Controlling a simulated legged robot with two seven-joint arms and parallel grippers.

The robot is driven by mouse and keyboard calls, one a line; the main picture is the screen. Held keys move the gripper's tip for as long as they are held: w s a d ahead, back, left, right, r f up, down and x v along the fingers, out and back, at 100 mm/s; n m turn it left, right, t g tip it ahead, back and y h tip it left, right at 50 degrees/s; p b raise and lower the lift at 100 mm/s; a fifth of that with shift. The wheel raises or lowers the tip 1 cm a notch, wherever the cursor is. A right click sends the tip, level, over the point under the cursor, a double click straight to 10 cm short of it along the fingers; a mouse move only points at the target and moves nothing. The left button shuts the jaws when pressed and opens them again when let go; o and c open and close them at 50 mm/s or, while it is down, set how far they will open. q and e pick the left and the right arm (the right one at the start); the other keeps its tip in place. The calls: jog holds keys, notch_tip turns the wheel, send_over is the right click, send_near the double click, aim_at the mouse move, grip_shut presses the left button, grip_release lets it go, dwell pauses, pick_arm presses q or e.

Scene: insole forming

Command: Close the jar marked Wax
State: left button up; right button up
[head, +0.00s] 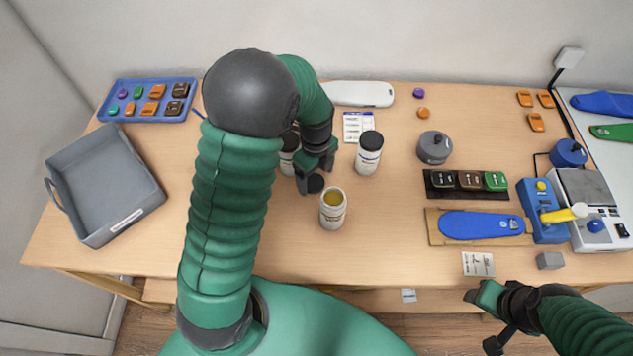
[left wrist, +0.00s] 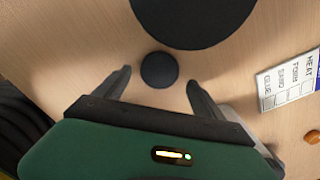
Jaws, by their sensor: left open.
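An open white jar (head: 333,210) with yellow contents stands in the middle of the table; its label is too small to read. A black round lid (head: 316,183) lies beside it to the left; it shows in the left wrist view (left wrist: 159,70). My left gripper (head: 317,176) is open over the lid, with its fingertips (left wrist: 159,80) on either side of it and apart from it. My right gripper (head: 484,318) hangs off the table's front edge at lower right; its jaws are unclear.
Black-lidded white jars stand close by, one behind my left gripper (head: 289,143) and one to its right (head: 369,150). A list card (head: 357,125) lies behind. A grey bin (head: 103,187) is at left. A blue insole (head: 480,225) and a press (head: 590,205) are at right.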

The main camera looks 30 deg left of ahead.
pick_arm(q)
jog(key=shift+a+f, duration=0.35)
jog(key=shift+f, duration=0.3)
jog(key=shift+a+f, duration=0.2)
jog(key=shift+a, duration=0.25)
jog(key=shift+d, duration=0.35)
jog(key=shift+c, duration=0.7)
jog(key=shift+d+r, duration=0.1)
jog(key=shift+d, duration=0.1)
jog(key=c, duration=0.9)
jog(key=shift+a, duration=0.25)
jog(key=c, duration=0.3)
pick_arm(e)
jog(key=shift+a+r, duration=0.1)
jog(key=shift+a, duration=0.5)
pick_arm(q)
jog(key=shift+c, duration=0.2)
